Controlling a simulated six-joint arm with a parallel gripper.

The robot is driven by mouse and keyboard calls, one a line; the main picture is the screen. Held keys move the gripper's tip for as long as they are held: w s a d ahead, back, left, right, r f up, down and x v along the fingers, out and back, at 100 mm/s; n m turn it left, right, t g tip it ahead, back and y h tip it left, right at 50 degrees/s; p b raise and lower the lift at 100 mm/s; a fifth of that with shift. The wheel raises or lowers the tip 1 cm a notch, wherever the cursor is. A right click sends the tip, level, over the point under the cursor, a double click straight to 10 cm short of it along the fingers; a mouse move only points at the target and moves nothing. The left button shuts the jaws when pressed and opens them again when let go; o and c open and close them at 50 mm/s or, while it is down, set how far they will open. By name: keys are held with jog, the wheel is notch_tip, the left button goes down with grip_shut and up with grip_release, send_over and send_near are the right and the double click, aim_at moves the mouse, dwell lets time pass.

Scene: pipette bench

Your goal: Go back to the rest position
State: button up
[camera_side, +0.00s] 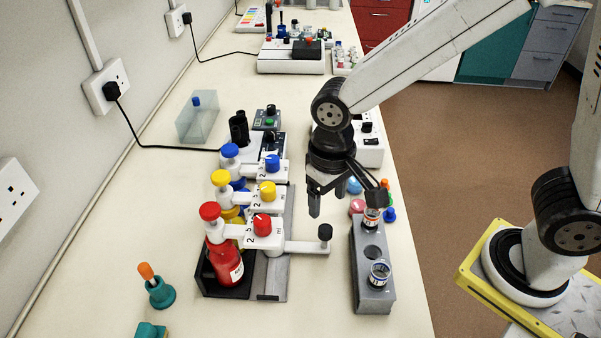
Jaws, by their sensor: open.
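My gripper (342,200) hangs from my arm, pointing down, just above the far end of the grey vial rack (372,256). Its two fingers are apart with nothing seen between them. The right fingertip is close to the far vial (371,219) in the rack; I cannot tell whether they touch. The middle hole of the rack is empty.
Red (225,262), yellow and blue dispenser bottles stand in a holder left of my gripper. The red one's spout (310,247) reaches toward the rack. Coloured caps (357,206) lie by the rack's far end. A clear bin (198,120) stands by the wall.

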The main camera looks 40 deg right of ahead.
jog(key=s+d+f+t, duration=0.1)
jog(key=d+f+t, duration=0.1)
jog(key=d, duration=1.2)
jog(key=shift+s+d+f+t, duration=0.25)
jog(key=shift+d+f+t, duration=0.05)
jog(key=shift+d+f, duration=0.1)
jog(key=shift+a, duration=0.1)
dwell(1.0)
